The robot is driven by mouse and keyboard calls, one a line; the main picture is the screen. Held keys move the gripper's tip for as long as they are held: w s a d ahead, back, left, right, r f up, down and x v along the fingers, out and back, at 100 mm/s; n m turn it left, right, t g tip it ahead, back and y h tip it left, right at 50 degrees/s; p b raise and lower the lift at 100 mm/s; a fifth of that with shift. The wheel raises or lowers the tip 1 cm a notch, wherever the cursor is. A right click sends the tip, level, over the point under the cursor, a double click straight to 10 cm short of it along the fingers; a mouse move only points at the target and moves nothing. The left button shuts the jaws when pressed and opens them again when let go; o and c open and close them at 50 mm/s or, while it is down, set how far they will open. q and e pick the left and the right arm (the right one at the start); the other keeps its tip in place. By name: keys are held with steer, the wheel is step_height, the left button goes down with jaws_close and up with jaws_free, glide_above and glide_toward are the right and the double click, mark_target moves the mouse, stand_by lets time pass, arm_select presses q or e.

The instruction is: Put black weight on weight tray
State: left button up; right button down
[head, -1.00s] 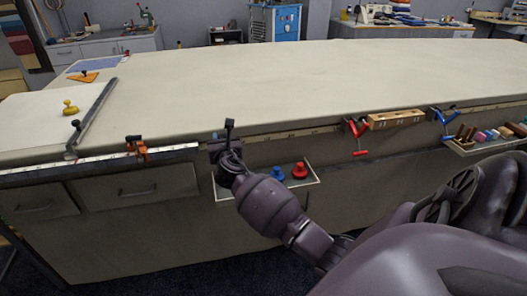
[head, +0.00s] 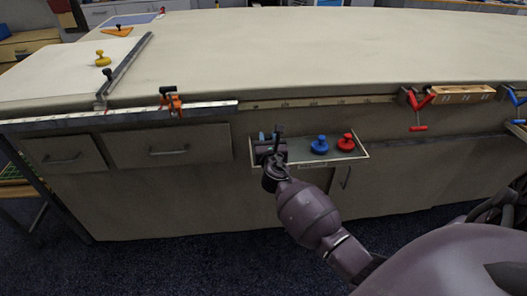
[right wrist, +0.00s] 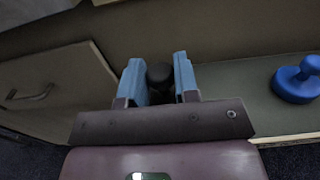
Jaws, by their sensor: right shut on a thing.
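The black weight (right wrist: 159,74) shows as a dark round knob between the blue finger pads of my right gripper (right wrist: 160,82) in the right wrist view. The gripper is shut on it. In the head view my right gripper (head: 269,147) is at the left end of the weight tray (head: 318,162), which hangs on the table's front. The tray surface also shows in the right wrist view (right wrist: 240,92). I cannot tell whether the weight touches the tray; its lower part is hidden. My left gripper is not in view.
A blue weight (head: 319,145) and a red weight (head: 346,142) stand on the tray's right part. The blue one also shows in the right wrist view (right wrist: 297,80). A yellow weight (head: 103,58), an orange clamp (head: 172,104) and a red clamp (head: 416,108) are along the table.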

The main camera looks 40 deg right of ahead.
step_height(320, 180, down, 4)
steer(key=shift+f+b, duration=0.1)
steer(key=shift+b, duration=1.05)
steer(key=shift+f, duration=0.15)
steer(key=shift+r, duration=0.3)
steer(key=shift+f, duration=0.25)
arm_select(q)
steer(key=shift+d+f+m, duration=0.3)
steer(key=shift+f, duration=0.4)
arm_select(e)
steer(key=c, duration=0.9)
jaws_free()
steer(key=shift+o, duration=0.2)
steer(key=shift+r, duration=0.2)
steer(key=shift+s+a, duration=0.15)
steer(key=shift+s, duration=0.05)
arm_select(q)
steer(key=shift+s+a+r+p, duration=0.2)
steer(key=shift+p, duration=0.55)
arm_select(e)
steer(key=v, duration=1.1)
steer(key=shift+s, duration=0.3)
